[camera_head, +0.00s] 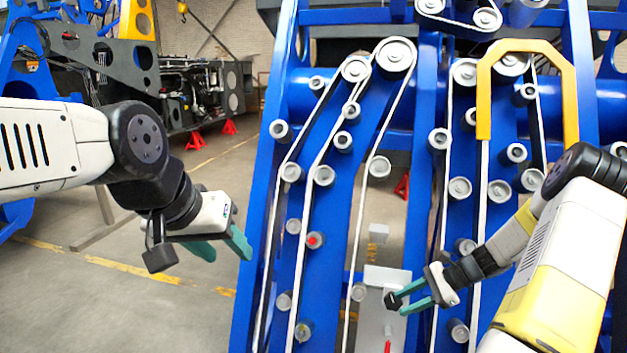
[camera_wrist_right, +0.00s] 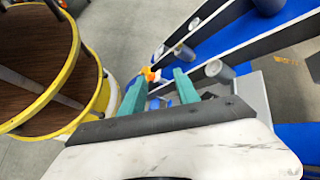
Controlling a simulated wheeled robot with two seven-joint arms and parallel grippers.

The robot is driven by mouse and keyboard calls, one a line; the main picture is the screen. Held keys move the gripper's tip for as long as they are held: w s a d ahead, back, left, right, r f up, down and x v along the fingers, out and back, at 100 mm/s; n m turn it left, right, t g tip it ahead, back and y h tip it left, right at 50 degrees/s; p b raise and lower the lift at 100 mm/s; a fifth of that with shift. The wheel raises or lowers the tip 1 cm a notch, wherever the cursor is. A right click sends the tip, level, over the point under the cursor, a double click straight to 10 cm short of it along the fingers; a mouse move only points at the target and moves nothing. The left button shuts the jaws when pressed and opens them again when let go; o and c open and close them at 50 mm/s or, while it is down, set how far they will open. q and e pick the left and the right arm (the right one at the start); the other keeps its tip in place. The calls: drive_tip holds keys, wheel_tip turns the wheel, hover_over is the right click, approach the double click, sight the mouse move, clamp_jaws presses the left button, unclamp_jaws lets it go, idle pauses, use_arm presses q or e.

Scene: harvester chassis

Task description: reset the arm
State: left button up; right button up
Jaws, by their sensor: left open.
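My left gripper (camera_head: 222,248) hangs over the floor at the left of the head view. Its teal fingers are apart and empty, left of the blue chassis frame (camera_head: 262,215). My right gripper (camera_head: 402,299) is low on the right, in front of the chassis, pointing left. Its teal fingers also show apart in the right wrist view (camera_wrist_right: 162,78). A small dark piece (camera_head: 391,301) shows by its fingertips in the head view; I cannot tell whether they touch it. No held object shows in the wrist view.
Grey rollers (camera_head: 380,167) and pale belts stand out from the chassis close to my right gripper. A yellow curved bar (camera_head: 484,95) arches above it. A light grey block (camera_head: 372,310) is behind its fingertips. Grey floor (camera_head: 120,300) is open around my left gripper.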

drive_tip(key=s+a+r+n+g+h, duration=0.1)
drive_tip(key=a+r+n+h, duration=0.15)
drive_tip(key=r, duration=0.45)
drive_tip(key=s+a+r+n+h, duration=0.1)
drive_tip(key=s+a+r+n, duration=0.1)
drive_tip(key=r+n, duration=0.35)
drive_tip(key=s+a+r+n+t+h, duration=0.2)
drive_tip(key=s+a+r+n, duration=0.1)
drive_tip(key=s+r, duration=0.6)
drive_tip(key=s+a+r+n+t+h, duration=0.2)
drive_tip(key=s+r+n, duration=0.4)
drive_tip(key=s+r, duration=0.3)
drive_tip(key=shift+s+a+r+t, duration=0.15)
drive_tip(key=shift+a+r+t, duration=0.55)
drive_tip(key=shift+a+r, duration=0.25)
drive_tip(key=shift+d, duration=0.1)
